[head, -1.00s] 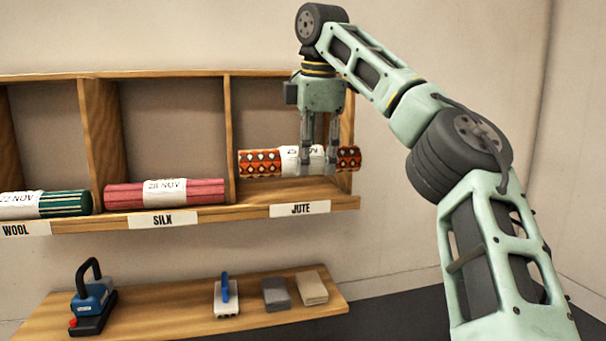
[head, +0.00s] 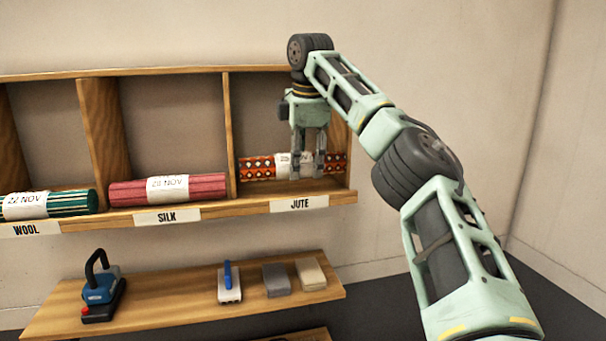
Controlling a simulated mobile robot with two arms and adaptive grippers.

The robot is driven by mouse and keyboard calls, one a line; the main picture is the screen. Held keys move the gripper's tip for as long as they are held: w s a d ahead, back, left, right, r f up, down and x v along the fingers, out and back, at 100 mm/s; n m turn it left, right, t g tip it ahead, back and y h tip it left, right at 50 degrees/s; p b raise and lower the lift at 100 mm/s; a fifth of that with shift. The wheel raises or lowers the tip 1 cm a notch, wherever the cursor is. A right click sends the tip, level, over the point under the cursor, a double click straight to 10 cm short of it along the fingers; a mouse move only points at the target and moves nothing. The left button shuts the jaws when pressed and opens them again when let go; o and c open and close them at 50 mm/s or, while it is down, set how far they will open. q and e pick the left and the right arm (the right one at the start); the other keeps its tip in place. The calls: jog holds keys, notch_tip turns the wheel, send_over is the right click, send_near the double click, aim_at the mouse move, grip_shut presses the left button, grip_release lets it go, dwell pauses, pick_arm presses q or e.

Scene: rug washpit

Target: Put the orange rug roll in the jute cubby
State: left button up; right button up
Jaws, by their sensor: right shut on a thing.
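The orange patterned rug roll (head: 258,170) with a white label band is in the rightmost cubby, above the JUTE label (head: 299,204). My right gripper (head: 308,174) points down and is shut on the rug roll around its white band. The roll lies level, lengthwise across the jute cubby (head: 286,194). I cannot tell whether it touches the cubby floor, though it looks very close to it. My left gripper is not in view.
A pink roll (head: 165,189) lies in the silk cubby and a green striped roll (head: 47,205) in the wool cubby. Wooden dividers (head: 230,135) separate the cubbies.

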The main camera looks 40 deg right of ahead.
aim_at(302, 174)
jog(key=p+x, duration=0.1)
jog(key=x, duration=0.1)
jog(key=shift+s+a+f, duration=0.1)
jog(key=shift+f, duration=0.55)
jog(key=shift+f, duration=0.15)
jog(key=o, duration=1.3)
jog(key=shift+o, duration=0.2)
